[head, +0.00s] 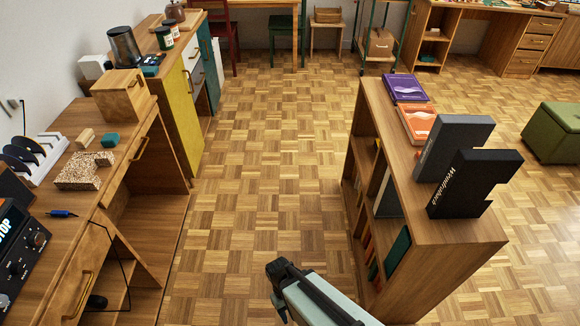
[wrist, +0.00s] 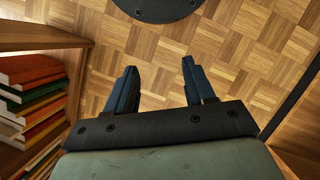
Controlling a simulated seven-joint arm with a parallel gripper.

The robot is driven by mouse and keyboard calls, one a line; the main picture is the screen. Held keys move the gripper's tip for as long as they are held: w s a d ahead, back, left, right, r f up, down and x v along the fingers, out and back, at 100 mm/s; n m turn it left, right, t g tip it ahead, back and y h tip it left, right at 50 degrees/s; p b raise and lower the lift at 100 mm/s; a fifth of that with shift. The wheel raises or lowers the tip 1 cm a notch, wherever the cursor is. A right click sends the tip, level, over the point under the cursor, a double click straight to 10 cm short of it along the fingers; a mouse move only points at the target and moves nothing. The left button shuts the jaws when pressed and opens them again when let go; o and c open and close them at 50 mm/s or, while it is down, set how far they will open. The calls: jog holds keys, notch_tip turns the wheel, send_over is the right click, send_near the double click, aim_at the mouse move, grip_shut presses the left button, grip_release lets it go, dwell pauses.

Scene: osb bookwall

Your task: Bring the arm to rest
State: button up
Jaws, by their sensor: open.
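My gripper (wrist: 162,82) shows in the wrist view with its two dark blue fingers spread apart. Nothing is between the fingers; only parquet floor shows beyond them. In the head view, part of my pale green and black arm reaches up from the bottom edge, over the floor to the left of the low bookshelf (head: 461,238). I cannot make out the fingers in the head view.
In the wrist view, books (wrist: 32,92) fill a shelf at the left. A wooden workbench (head: 75,225) stands left. The parquet aisle (head: 265,170) between is clear.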

jog(key=s+d+f+m+g+y, duration=0.1)
jog(key=s+d+f+m, duration=0.1)
jog(key=d, duration=0.6)
jog(key=s+d+f+m+g+y, duration=0.1)
jog(key=s+d+f+m+g, duration=0.1)
jog(key=d, duration=0.6)
jog(key=shift+s+d+f+m, duration=0.3)
jog(key=shift+s+f+m, duration=0.65)
jog(key=shift+s, duration=0.9)
